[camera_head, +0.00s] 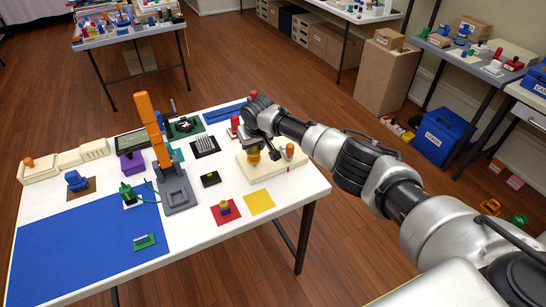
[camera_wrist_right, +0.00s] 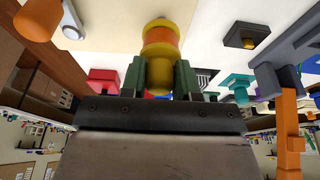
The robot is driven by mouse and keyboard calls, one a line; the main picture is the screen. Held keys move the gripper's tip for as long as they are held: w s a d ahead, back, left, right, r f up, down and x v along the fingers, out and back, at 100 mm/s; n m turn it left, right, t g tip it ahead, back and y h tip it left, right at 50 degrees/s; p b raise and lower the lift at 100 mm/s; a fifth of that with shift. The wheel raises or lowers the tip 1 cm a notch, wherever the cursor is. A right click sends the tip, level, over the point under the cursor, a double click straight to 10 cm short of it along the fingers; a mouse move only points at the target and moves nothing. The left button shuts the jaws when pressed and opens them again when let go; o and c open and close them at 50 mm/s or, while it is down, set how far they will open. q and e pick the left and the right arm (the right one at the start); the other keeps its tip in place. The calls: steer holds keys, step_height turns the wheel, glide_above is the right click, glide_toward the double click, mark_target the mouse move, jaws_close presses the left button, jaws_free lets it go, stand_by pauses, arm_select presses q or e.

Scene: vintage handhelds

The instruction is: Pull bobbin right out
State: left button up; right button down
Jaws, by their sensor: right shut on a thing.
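The bobbin is a yellow spool with an orange band. It shows at the cream base (camera_head: 272,170) in the head view and between the fingers in the right wrist view (camera_wrist_right: 161,38). My right gripper (camera_wrist_right: 160,80) is shut on the bobbin, with a green finger on each side of its near end. In the head view the right gripper (camera_head: 253,143) reaches down over the base from the upper right and partly hides the bobbin. I cannot tell whether the bobbin still touches the base. My left gripper is in neither view.
An orange knob (camera_head: 290,150) stands on the base beside the bobbin. A red pad (camera_head: 226,212), a yellow sheet (camera_head: 259,202), a black square (camera_head: 210,180) and a grey stand with an orange arm (camera_head: 152,128) are nearby. The table's right front corner is bare.

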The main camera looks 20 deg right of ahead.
steer(key=shift+r+p, duration=1.8)
steer(key=shift+r, duration=0.35)
steer(key=shift+f, duration=0.1)
